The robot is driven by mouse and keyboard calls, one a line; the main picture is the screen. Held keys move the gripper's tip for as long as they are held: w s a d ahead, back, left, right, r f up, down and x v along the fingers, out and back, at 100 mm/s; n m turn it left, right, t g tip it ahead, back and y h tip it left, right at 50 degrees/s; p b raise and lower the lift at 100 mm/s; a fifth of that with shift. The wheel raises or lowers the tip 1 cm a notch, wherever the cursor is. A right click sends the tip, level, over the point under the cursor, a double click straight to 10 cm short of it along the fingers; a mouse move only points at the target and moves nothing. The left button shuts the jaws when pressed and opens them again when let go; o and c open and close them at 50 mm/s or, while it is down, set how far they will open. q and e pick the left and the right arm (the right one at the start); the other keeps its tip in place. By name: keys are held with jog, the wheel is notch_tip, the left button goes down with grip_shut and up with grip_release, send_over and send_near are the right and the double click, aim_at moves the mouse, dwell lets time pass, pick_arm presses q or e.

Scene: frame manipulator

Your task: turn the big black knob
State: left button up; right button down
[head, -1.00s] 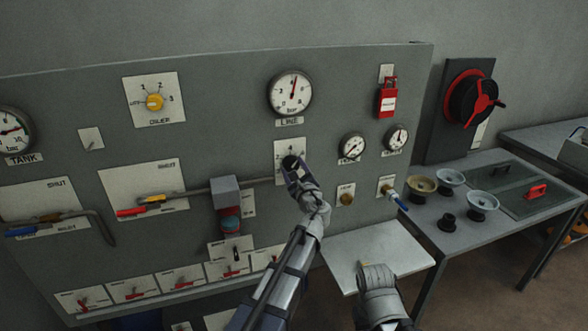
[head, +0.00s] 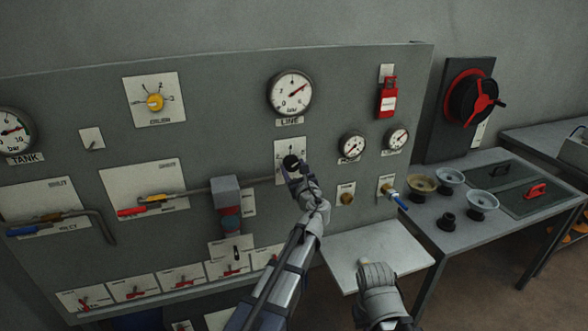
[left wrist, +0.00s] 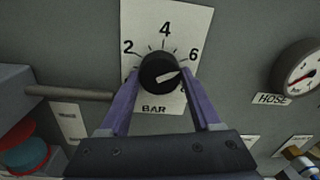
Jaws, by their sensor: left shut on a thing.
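The big black knob (left wrist: 158,72) is on a white plate (left wrist: 187,27) marked 2, 4, 6 and BAR. Its white pointer points right and slightly up, just below the 6. In the head view the knob (head: 291,161) shows at the tip of my left gripper (head: 294,172). In the left wrist view my left gripper (left wrist: 160,84) has a purple finger on each side of the knob and is shut on it. The lower right of the scale is partly hidden by a finger.
The LINE gauge (head: 290,93) is above the knob, its needle pointing up and right. Two small gauges (head: 352,145) are to the right. A grey box (head: 226,187) on a pipe sticks out left of my gripper. A shelf (head: 350,255) juts out below.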

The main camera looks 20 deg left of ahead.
pick_arm(q)
jog(key=o, duration=1.4)
jog(key=shift+s+d, duration=0.1)
jog(key=v, duration=0.7)
jog(key=shift+s+d, duration=0.15)
jog(key=shift+s, duration=0.1)
